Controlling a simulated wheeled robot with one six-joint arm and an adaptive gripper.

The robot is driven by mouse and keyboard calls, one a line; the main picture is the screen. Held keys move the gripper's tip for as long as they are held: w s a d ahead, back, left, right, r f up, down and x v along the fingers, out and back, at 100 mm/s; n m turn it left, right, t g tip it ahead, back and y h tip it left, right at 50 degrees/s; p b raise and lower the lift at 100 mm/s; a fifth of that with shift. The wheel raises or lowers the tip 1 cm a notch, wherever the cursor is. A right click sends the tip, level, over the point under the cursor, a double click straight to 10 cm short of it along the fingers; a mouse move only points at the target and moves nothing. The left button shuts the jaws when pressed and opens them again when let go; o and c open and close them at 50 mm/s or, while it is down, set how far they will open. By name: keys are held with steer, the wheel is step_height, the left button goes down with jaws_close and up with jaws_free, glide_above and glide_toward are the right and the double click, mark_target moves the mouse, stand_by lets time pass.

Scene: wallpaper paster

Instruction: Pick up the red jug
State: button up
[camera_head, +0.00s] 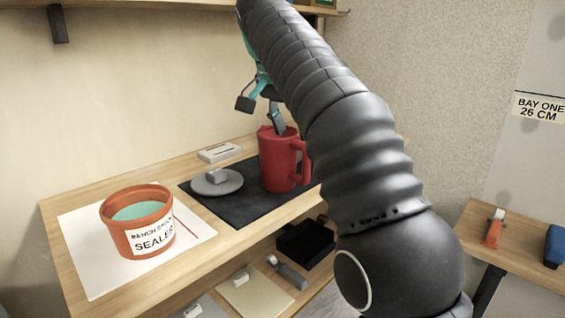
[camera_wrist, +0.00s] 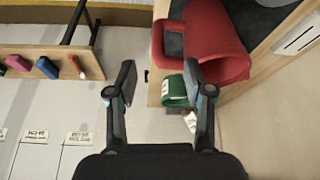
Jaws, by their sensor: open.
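The red jug (camera_head: 279,165) stands upright on a black mat (camera_head: 240,207) on the workbench, with its handle on the right in the head view. My gripper (camera_head: 259,114) is above the jug, its fingers spread and empty. One finger overlaps the jug's rim in the head view; I cannot tell whether it is inside the mouth. In the wrist view the jug (camera_wrist: 217,42) lies at upper right, beside and beyond the right finger of my gripper (camera_wrist: 160,82).
An orange sealer tub (camera_head: 138,222) stands on white paper (camera_head: 85,255) at left. A grey disc (camera_head: 217,182) lies beside the jug. A black tray (camera_head: 306,243) sits on the lower shelf. A side table (camera_head: 520,255) is at right. A green container (camera_wrist: 174,91) shows below the jug.

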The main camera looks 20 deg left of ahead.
mark_target(304, 165)
steer(key=x, duration=0.8)
steer(key=shift+d+b+x, duration=0.2)
steer(key=shift+b+x, duration=0.55)
steer(key=shift+x, duration=1.95)
steer(key=shift+w+r, duration=0.2)
jaws_close()
